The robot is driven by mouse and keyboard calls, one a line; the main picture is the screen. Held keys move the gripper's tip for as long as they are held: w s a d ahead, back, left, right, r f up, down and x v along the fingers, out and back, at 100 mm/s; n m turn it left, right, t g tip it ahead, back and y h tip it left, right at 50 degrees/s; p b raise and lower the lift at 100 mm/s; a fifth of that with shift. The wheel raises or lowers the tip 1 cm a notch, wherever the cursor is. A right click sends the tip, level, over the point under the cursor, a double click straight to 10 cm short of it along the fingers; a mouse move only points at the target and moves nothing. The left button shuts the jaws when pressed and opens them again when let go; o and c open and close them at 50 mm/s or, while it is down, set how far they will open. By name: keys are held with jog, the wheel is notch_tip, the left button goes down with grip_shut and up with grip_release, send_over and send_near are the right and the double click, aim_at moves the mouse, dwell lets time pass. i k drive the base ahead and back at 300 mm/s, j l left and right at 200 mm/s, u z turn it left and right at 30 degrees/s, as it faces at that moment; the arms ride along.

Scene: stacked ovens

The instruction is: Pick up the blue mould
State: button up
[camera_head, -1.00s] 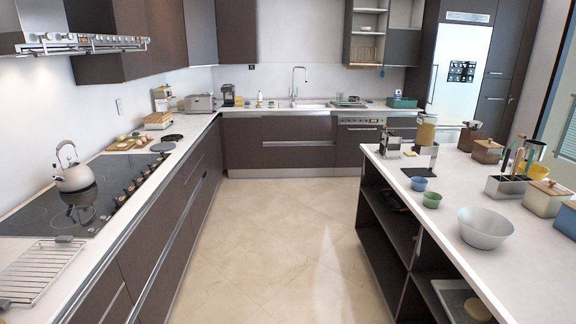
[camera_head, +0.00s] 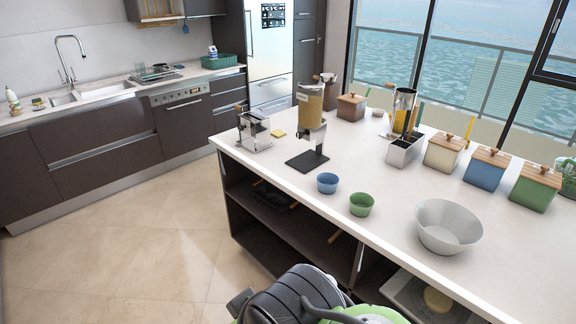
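The blue mould (camera_head: 327,183) is a small round blue cup. It stands upright on the white island counter (camera_head: 300,170), near its front-left edge. Nothing touches it. A similar green cup (camera_head: 361,204) stands just to its right and nearer to me, apart from it. Dark grey and green parts of my own body show at the bottom edge, below the counter's front. My gripper's fingers are not in view.
A large grey bowl (camera_head: 447,227) stands right of the cups. Behind the blue mould is a dispenser (camera_head: 311,108) on a dark base. Wooden-lidded canisters (camera_head: 444,153) line the back right. Open shelves lie under the counter. The floor at left is clear.

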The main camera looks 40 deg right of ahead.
aim_at(328, 182)
jog(key=i+z, duration=0.15)
jog(key=i, duration=0.5)
jog(key=i+j+z, duration=0.15)
jog(key=i, duration=0.45)
jog(key=i+l+z, duration=0.2)
jog(key=z, duration=0.2)
jog(key=i+l+z, duration=0.1)
jog(key=i+z, duration=0.7)
